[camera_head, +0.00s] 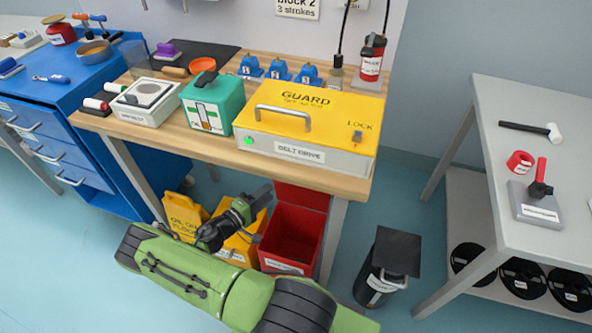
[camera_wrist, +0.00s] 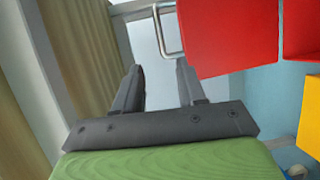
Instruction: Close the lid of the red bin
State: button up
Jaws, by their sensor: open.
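The red bin (camera_head: 290,238) stands on the floor under the workbench. Its red lid (camera_head: 303,196) is open, standing up behind the bin mouth. My gripper (camera_head: 264,190) is left of the raised lid, above the yellow bin beside the red one. In the wrist view my gripper (camera_wrist: 160,82) has its two fingers apart with nothing between them. A red panel (camera_wrist: 235,35), likely the lid, is right of the fingertips and apart from them. A bent metal loop (camera_wrist: 165,30) shows at its edge.
A dark canister (camera_head: 378,280) with a tilted flat lid stands farther right. Open floor lies between it and the grey table (camera_head: 500,120).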

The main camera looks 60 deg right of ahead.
jog(key=shift+n, duration=0.3)
jog(key=b+x, duration=0.3)
jog(key=x, duration=1.3)
jog(key=shift+d, duration=0.15)
grip_shut()
